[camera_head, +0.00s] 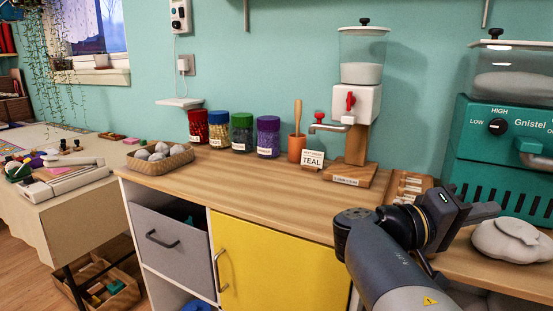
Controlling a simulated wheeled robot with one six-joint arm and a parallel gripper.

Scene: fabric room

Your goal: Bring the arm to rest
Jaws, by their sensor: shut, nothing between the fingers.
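My gripper (487,212) is at the right of the head view, at the end of my grey arm, which rises from the bottom edge. It points to the right, above the wooden counter (270,187). Its dark fingers are shut with nothing between them. A whitish lumpy bundle (512,247) lies on the counter just below and right of the fingers. My arm hides part of the counter's front edge and part of a small wooden rack (409,186) with labels.
A teal machine (507,150) stands at the right, close behind my gripper. Several coloured jars (242,132) and a basket of pale balls (159,158) stand left. The counter's middle is clear.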

